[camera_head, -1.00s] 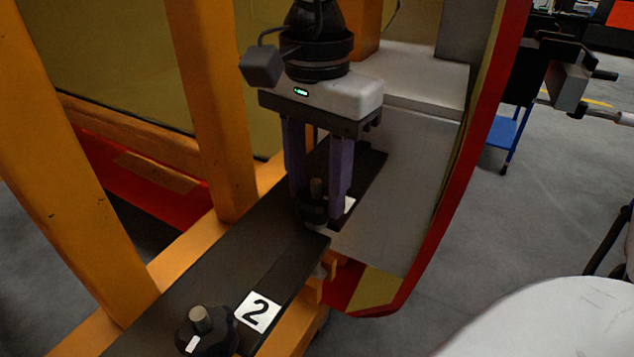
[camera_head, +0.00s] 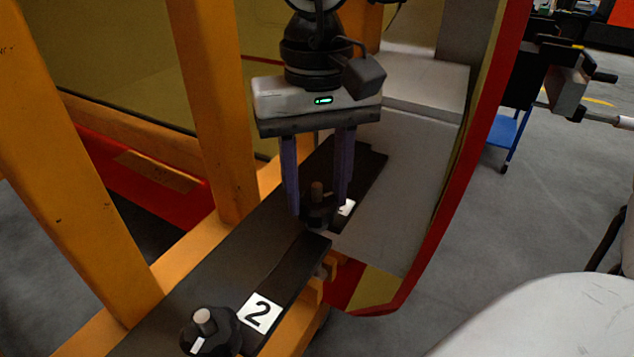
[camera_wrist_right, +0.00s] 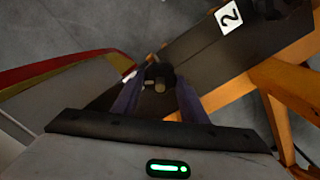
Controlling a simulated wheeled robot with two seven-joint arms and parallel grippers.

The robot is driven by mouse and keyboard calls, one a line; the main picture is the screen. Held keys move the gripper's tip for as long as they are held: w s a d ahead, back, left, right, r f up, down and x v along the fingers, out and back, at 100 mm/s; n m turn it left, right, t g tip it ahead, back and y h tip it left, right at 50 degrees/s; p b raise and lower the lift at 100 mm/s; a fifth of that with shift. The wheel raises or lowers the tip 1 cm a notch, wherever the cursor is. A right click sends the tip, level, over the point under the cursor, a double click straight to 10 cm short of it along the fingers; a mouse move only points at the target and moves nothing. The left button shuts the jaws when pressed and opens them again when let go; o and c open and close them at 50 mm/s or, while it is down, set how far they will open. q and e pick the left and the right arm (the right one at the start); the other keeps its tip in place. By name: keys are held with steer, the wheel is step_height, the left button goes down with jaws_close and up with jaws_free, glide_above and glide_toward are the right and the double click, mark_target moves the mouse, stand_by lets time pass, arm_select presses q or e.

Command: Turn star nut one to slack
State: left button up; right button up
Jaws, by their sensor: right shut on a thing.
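Star nut one (camera_head: 317,209) is a dark knob with a tan stud on the far part of the dark plate (camera_head: 262,233). My right gripper (camera_head: 320,208) comes down from above with its two purple fingers on either side of the nut and is shut on it. A white label beside it is partly hidden by a finger. In the right wrist view the nut (camera_wrist_right: 158,76) sits between the fingertips. A second star nut (camera_head: 210,330) stands nearer, beside a white label marked 2 (camera_head: 259,312). My left gripper is not in view.
Orange frame posts (camera_head: 212,110) rise left of the plate. A grey panel with a red edge (camera_head: 462,150) stands close on the right. A blue cart (camera_head: 503,135) is farther back on open grey floor.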

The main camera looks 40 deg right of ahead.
steer(key=n, duration=0.3)
steer(key=shift+n, duration=0.3)
steer(key=shift+n+p, duration=0.4)
steer(key=shift+n, duration=1.1)
steer(key=o, duration=1)
steer(key=shift+o, duration=0.2)
step_height(320, 180, up, 10)
steer(key=shift+r+p, duration=0.2)
steer(key=shift+p, duration=0.2)
steer(key=shift+s+f, duration=0.1)
